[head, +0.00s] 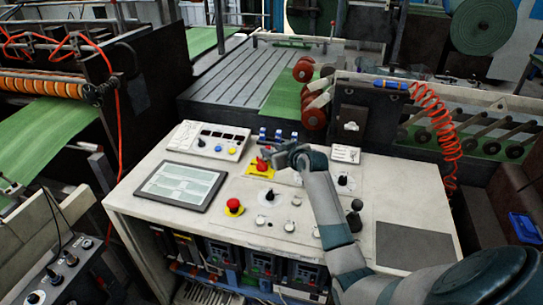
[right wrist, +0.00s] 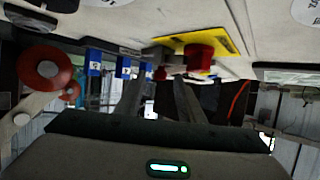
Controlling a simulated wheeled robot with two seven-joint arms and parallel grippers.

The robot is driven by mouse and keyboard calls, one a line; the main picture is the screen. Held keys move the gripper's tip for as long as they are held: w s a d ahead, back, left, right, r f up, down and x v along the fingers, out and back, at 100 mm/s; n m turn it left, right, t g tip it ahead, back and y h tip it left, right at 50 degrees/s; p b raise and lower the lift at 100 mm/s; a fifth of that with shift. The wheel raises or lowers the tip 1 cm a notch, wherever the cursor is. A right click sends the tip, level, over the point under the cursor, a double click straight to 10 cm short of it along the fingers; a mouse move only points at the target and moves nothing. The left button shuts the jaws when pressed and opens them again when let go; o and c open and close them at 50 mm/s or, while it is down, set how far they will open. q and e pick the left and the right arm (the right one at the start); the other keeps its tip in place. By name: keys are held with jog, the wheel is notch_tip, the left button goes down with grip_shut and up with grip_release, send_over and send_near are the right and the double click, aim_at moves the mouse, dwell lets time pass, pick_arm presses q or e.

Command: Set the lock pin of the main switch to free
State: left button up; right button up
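The main switch is a red knob (head: 262,165) on a yellow plate (head: 256,173), on the pale console top. In the right wrist view the red knob (right wrist: 198,57) and yellow plate (right wrist: 222,37) show just beyond the fingertips. A small reddish and grey part (right wrist: 166,73) sticks out beside the knob, between the fingers in the picture; I cannot tell for sure if it is the lock pin, or its position. My right gripper (head: 266,155) is close above the switch; in the wrist view its fingers (right wrist: 158,82) stand apart with nothing held. My left gripper is out of view.
Several blue-and-white parts stand behind the switch. A coiled red hose (head: 440,130) hangs at the right.

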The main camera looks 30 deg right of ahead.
jog(key=shift+w+f, duration=0.2)
jog(key=shift+w, duration=0.2)
grip_shut()
jog(key=shift+w+d+b, duration=1)
jog(key=shift+d, duration=0.25)
jog(key=shift+r, duration=0.15)
jog(key=shift+c, duration=0.9)
grip_release()
jog(key=shift+o, duration=0.9)
jog(key=shift+w, duration=0.1)
